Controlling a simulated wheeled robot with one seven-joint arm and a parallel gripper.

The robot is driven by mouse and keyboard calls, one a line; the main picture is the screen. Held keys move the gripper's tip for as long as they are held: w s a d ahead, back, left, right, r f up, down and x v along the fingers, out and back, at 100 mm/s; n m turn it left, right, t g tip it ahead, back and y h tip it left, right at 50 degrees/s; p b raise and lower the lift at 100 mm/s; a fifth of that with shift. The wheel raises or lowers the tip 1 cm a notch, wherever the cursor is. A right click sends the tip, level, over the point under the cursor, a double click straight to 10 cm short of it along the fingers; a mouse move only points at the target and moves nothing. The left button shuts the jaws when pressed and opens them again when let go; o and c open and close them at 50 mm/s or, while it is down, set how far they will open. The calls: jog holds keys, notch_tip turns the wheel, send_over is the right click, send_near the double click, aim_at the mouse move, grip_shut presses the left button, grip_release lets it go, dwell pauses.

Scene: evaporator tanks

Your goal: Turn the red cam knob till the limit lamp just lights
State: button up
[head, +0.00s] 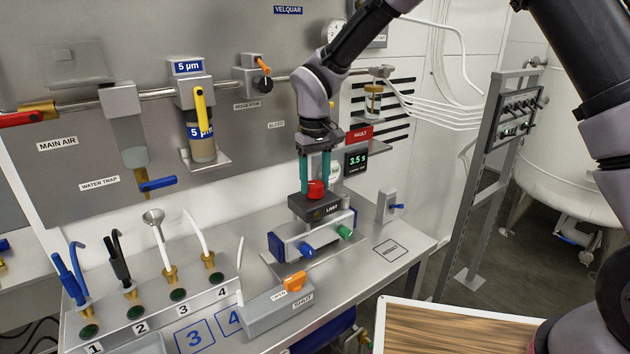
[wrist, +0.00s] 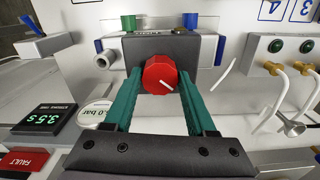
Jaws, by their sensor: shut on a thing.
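The red cam knob (head: 316,190) sits on top of a dark box (head: 309,208) with a LIMIT label on its front. In the wrist view the knob (wrist: 160,75) has a white mark pointing to the lower right. My gripper (head: 316,183) comes down from above, and its two teal fingers are shut on the knob, one on each side. The wrist view shows the fingers of my gripper (wrist: 160,82) against the knob's sides. The limit lamp is too small in the head view to tell whether it is lit.
Below the box is a grey block with a blue fitting (head: 307,250) and a green fitting (head: 344,232). A display (head: 357,160) reads 3.5 s, beside a red FAULT label (head: 359,135). An orange-handled valve box (head: 278,307) stands in front. Several numbered hoses stand at left.

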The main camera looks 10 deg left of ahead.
aim_at(315, 184)
jog(key=o, duration=1.4)
jog(key=shift+c, duration=0.2)
notch_tip(315, 184, up, 11)
